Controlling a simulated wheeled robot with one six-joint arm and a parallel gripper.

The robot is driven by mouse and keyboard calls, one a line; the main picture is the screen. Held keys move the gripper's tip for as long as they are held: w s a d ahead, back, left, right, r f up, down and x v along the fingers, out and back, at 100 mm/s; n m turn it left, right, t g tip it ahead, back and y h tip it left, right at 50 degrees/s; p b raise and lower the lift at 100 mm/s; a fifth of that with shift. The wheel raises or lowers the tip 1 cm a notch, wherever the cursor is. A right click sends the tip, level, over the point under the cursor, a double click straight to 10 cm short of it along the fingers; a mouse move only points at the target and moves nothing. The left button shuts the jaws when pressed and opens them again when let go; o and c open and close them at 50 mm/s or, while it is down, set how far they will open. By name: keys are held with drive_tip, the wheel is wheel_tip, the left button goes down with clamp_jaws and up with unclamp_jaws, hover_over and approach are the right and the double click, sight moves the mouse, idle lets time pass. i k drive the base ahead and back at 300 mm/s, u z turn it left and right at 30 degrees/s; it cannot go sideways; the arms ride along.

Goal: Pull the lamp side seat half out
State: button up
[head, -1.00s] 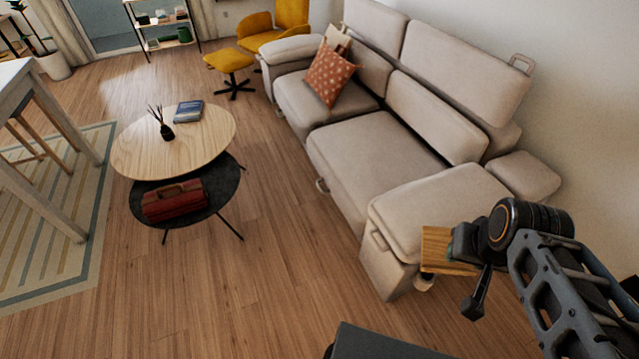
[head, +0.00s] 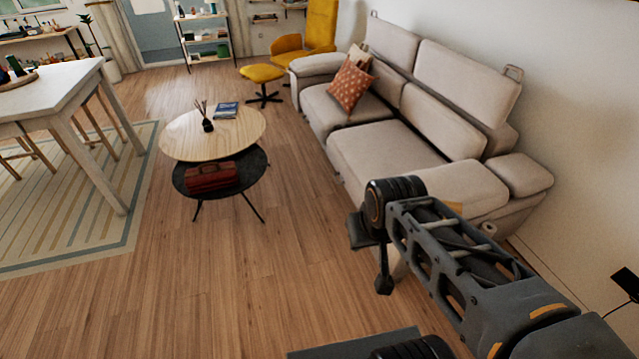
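The beige sofa (head: 470,140) stands along the right wall. Its near seat (head: 375,160) and far seat (head: 332,108) lie side by side, both seemingly level with the sofa front. My gripper (head: 383,284) is in front of the sofa's near end, in the lower middle of the head view, pointing down. It appears apart from both seats. Its finger opening is not clear. My arm hides the sofa's near front corner.
A round two-level coffee table (head: 250,132) stands left of the sofa, with open wooden floor (head: 285,240) between. A yellow footstool (head: 262,73) and chair (head: 287,45) are behind. A white table (head: 62,85) stands at left on a striped rug (head: 110,195).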

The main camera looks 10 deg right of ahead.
sight(361, 154)
drive_tip(key=u, duration=0.3)
drive_tip(key=i, duration=3.2)
drive_tip(key=z, duration=0.05)
